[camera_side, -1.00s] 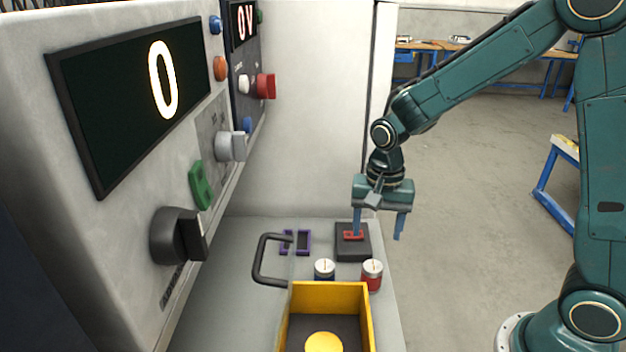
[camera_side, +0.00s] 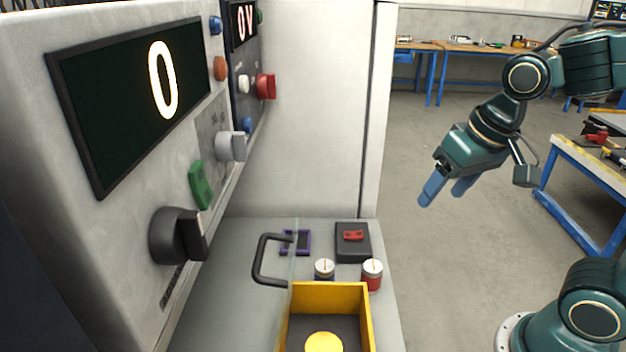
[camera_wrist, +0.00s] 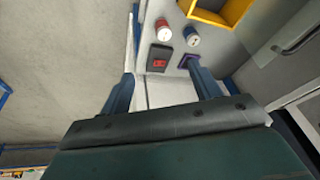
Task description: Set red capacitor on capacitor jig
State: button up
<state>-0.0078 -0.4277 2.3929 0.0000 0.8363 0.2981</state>
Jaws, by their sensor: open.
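The red capacitor (camera_side: 372,275), a red can with a white top, stands upright on the grey bench behind the yellow bin's right corner; it also shows in the wrist view (camera_wrist: 163,31). A small purple frame (camera_side: 308,243), which looks like the capacitor jig, lies further back left and appears empty. In the wrist view the purple frame (camera_wrist: 188,59) is partly hidden by my right finger. My gripper (camera_side: 444,196) is open and empty, tilted, in the air to the right of the bench and above it. Its two fingers also show in the wrist view (camera_wrist: 160,86).
A dark box with a red switch (camera_side: 353,245) sits beside the purple frame. A blue capacitor (camera_side: 324,269) stands left of the red one. The yellow bin (camera_side: 369,315) is in front. A clear panel with a dark handle (camera_side: 259,262) stands at left, near the control cabinet.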

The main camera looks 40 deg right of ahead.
jog(key=s+n, duration=0.1)
jog(key=s+r, duration=0.1)
jog(key=s, duration=0.1)
jog(key=s+r+n+t, duration=0.1)
jog(key=s, duration=0.1)
jog(key=shift+d+n, duration=0.1)
jog(key=shift+n, duration=0.2)
jog(key=shift+o, duration=0.3)
jog(key=shift+s+n+t, duration=0.3)
jog(key=shift+s+n, duration=0.1)
jog(key=shift+s, duration=0.25)
jog(key=shift+o, duration=0.2)
jog(key=shift+w, duration=0.15)
jog(key=n+g+y, duration=0.5)
jog(key=n+g, duration=0.1)
jog(key=n, duration=1.2)
send_over(375, 265)
jog(key=d, duration=0.4)
notch_tip(375, 265, down, 17)
jog(key=shift+h, duration=0.3)
jog(key=shift+x, duration=4.15)
jog(key=shift+w+f, duration=0.15)
